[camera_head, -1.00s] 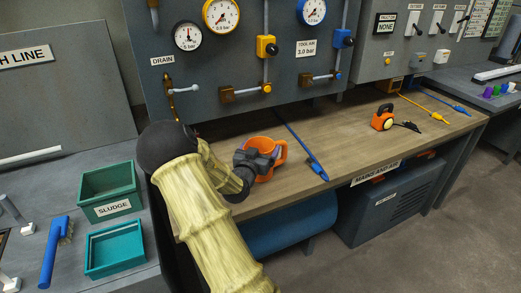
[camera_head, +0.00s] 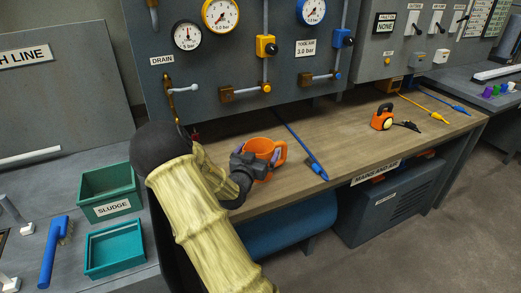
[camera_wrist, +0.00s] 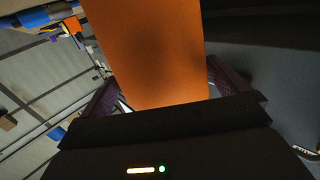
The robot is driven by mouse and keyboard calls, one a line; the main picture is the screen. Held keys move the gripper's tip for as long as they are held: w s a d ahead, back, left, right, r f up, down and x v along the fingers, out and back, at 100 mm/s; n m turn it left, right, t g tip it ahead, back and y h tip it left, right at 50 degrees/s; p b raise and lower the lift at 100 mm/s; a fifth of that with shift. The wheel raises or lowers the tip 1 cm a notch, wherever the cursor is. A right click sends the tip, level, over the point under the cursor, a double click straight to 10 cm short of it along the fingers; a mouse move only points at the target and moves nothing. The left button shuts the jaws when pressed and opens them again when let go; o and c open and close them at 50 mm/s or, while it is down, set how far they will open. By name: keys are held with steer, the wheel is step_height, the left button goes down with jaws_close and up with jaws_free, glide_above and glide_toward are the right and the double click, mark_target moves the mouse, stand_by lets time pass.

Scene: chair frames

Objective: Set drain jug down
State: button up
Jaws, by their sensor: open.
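The orange drain jug (camera_head: 264,147) stands on the wooden bench top, near its front edge, with its handle on the right side. My gripper (camera_head: 257,160) is at the near side of the jug. In the wrist view the orange jug wall (camera_wrist: 145,50) fills the middle, between the two dark fingers of my gripper (camera_wrist: 160,95). The jaws are open around it. The jug's base is partly hidden behind my gripper in the head view.
A blue-tipped hose (camera_head: 315,168) lies just right of the jug. An orange and black device (camera_head: 382,117) stands further right on the wooden bench (camera_head: 345,135). The green SLUDGE bin (camera_head: 109,190) and a teal tray (camera_head: 114,247) are at left. The gauge panel (camera_head: 220,60) rises behind.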

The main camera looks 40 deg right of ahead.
steer(key=v, duration=0.9)
steer(key=shift+a+b, duration=0.35)
steer(key=shift+a, duration=0.05)
steer(key=shift+s, duration=0.2)
steer(key=a+f+y, duration=0.3)
steer(key=w+a+f+n+y, duration=0.1)
steer(key=y, duration=0.1)
steer(key=shift+a+f+g, duration=0.2)
steer(key=shift+f+g, duration=0.05)
steer(key=shift+g, duration=0.05)
steer(key=a+n+y, duration=0.1)
steer(key=a+y, duration=0.1)
steer(key=a, duration=0.1)
steer(key=s+a+f+n+y, duration=0.1)
steer(key=a+y, duration=0.1)
steer(key=a, duration=0.1)
steer(key=a+f+n+g+y, duration=0.1)
steer(key=a, duration=0.1)
steer(key=shift+s+a+f+y, duration=0.15)
steer(key=shift+s+a+y, duration=0.15)
steer(key=shift+a+y, duration=0.1)
steer(key=s+a+r+n+g+y, duration=0.2)
steer(key=s+a+n+g+y, duration=0.2)
steer(key=s+a+n, duration=0.3)
steer(key=s+a+g, duration=0.1)
steer(key=s+a, duration=0.2)
steer(key=s, duration=0.3)
steer(key=shift+s+r+n, duration=0.2)
steer(key=shift+r+n, duration=0.1)
